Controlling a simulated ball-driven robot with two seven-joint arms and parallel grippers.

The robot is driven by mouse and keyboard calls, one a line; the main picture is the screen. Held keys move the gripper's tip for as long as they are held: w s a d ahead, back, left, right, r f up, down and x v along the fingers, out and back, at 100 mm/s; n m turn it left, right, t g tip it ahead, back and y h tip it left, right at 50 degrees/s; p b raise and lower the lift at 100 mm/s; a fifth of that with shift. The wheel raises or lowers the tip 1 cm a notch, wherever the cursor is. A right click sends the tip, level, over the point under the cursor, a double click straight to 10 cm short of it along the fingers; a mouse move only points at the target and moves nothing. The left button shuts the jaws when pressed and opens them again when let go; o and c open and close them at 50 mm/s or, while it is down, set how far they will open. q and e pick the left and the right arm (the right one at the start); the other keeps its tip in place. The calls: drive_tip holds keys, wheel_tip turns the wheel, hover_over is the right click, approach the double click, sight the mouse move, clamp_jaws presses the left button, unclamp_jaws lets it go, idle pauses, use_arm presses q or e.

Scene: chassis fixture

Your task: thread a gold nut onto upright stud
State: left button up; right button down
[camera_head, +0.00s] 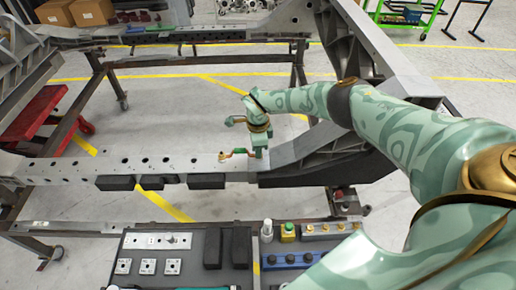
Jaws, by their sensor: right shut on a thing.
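My right arm reaches in from the right, and its gripper (259,149) is low over the near chassis rail (210,166), close to where the rail meets the sloping beam. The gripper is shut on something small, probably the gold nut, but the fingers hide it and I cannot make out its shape. A small gold and reddish piece (226,155) shows just left of the fingers at the rail; I cannot tell what it is. No upright stud can be clearly made out at the rail. My left gripper is not in view.
A red cart (40,115) stands at left, cardboard boxes (92,12) behind. The floor inside the frame is open.

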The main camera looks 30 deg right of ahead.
drive_tip(key=shift+w+d+r+m+p, duration=0.25)
drive_tip(key=shift+r+m+p, duration=0.1)
drive_tip(key=shift+m, duration=0.65)
drive_tip(key=shift+d+f+m, duration=0.1)
drive_tip(key=shift+m, duration=0.4)
drive_tip(key=c, duration=1.4)
unclamp_jaws()
drive_tip(key=shift+w, duration=0.1)
drive_tip(key=shift+o, duration=0.5)
drive_tip(key=shift+f, duration=0.2)
drive_tip(key=shift+a+r+p, duration=0.2)
drive_tip(key=shift+r+p, duration=0.1)
drive_tip(key=shift+r, duration=0.1)
wheel_tip(320, 180, up, 8)
drive_tip(key=p, duration=0.5)
drive_tip(key=shift+s+p, duration=0.2)
drive_tip(key=shift+p, duration=0.1)
